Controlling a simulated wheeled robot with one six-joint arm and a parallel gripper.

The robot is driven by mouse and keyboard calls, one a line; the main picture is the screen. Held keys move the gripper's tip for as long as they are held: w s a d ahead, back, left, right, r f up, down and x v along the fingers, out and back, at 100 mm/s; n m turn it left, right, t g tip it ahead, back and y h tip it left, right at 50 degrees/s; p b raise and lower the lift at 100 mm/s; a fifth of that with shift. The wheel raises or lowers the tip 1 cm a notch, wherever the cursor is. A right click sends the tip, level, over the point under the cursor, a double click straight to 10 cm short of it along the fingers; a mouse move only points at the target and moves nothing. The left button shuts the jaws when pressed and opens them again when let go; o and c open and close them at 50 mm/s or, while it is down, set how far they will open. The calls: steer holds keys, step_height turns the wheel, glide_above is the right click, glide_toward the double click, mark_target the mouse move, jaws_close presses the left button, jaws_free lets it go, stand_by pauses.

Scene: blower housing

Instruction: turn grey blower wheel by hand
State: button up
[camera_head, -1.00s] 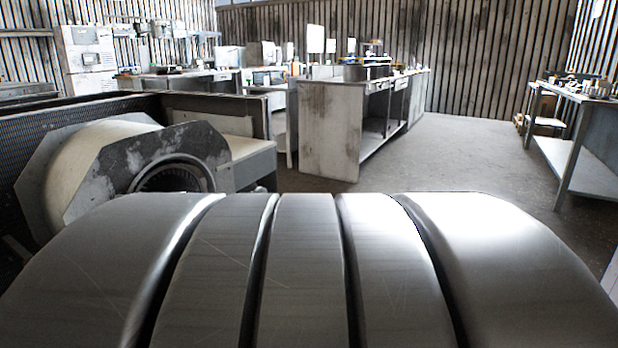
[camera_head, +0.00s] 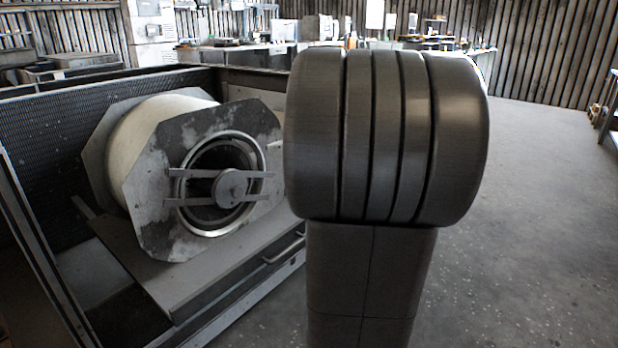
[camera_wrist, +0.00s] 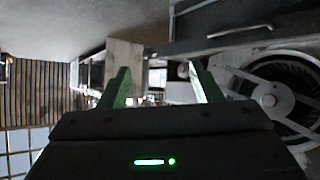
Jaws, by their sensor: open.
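The blower housing (camera_head: 150,170) stands at the left in the head view, a cream drum between grey, worn eight-sided plates. Its round opening faces me, crossed by two flat bars with a round hub (camera_head: 232,187). The grey blower wheel sits inside this opening, mostly in shadow. In the wrist view its dark finned ring (camera_wrist: 288,68) shows at the right, partly behind the bars and hub (camera_wrist: 272,100). My gripper (camera_wrist: 160,75) is open with green fingers apart and nothing between them. It is left of the wheel in the wrist view. The head view does not show it.
The housing lies in a dark open-topped cabinet with a mesh wall (camera_head: 55,140) and a front panel with a bar handle (camera_head: 284,248). Workbenches stand at the back. The concrete floor (camera_head: 535,220) at the right is clear. My arm fills the middle of the head view.

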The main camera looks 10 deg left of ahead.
steer(key=w+a+r+n+t+y+p, duration=0.1)
steer(key=w+a+r+n+y+p, duration=0.35)
steer(key=w+a, duration=0.6)
steer(key=n+g+y+p, duration=0.3)
steer(key=n+y+p, duration=0.1)
steer(key=y, duration=0.6)
glide_toward(239, 193)
steer(key=shift+h, duration=0.25)
steer(key=b+x, duration=0.2)
steer(key=x, duration=0.7)
steer(key=shift+r, duration=0.1)
jaws_close()
